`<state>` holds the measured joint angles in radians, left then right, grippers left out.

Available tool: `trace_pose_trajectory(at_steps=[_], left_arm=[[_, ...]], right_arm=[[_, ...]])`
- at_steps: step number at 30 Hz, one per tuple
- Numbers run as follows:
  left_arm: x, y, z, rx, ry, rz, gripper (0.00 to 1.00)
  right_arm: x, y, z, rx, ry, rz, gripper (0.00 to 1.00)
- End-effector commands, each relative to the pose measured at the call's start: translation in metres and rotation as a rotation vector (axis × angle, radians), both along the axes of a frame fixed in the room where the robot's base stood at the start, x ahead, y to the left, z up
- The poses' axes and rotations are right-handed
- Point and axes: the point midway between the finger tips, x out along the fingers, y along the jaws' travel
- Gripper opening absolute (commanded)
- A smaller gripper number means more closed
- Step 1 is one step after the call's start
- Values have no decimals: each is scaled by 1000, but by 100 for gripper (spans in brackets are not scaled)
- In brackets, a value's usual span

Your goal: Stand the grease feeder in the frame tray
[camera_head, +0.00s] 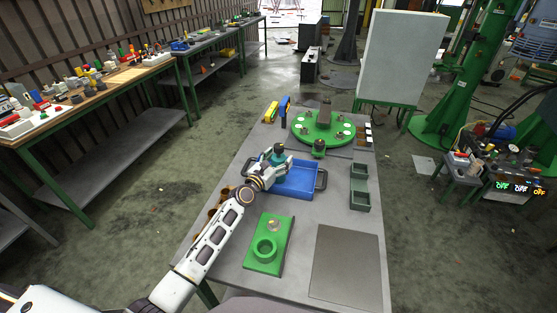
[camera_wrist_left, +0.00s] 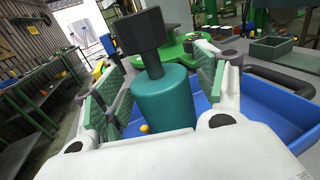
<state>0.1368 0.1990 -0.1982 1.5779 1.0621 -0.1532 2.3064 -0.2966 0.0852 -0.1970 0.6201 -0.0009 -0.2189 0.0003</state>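The grease feeder, a teal cylinder (camera_wrist_left: 160,103) with a dark block-shaped top, is upright at the left end of the blue tray (camera_head: 297,180). In the head view the feeder (camera_head: 278,158) is partly hidden by my left gripper (camera_head: 273,166). In the left wrist view the two green-padded fingers of the left gripper (camera_wrist_left: 160,85) stand on either side of the cylinder, with narrow gaps showing blue. The cylinder's underside is hidden. I cannot tell which tray is the frame tray. My right gripper is not in view.
A green plate with a ring (camera_head: 264,249) lies near the table's front, beside a flat grey plate (camera_head: 346,264). A round green fixture (camera_head: 322,128) stands at the back. Dark green bins (camera_head: 360,199) are right of the blue tray. Brown round parts stand left, partly behind my arm.

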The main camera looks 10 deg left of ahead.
Motion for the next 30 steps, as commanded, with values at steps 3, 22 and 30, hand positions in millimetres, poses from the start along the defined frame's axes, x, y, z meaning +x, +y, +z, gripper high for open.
trace_pose_trajectory(at_steps=[3, 22, 30], left_arm=[[0, 0, 0, 0, 0, 0, 71], [-20, 6, 1, -1, 1, 0, 71], [-42, 13, 1, -1, 1, 0, 71]], right_arm=[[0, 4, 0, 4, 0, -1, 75], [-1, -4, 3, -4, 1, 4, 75], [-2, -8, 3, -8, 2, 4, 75]])
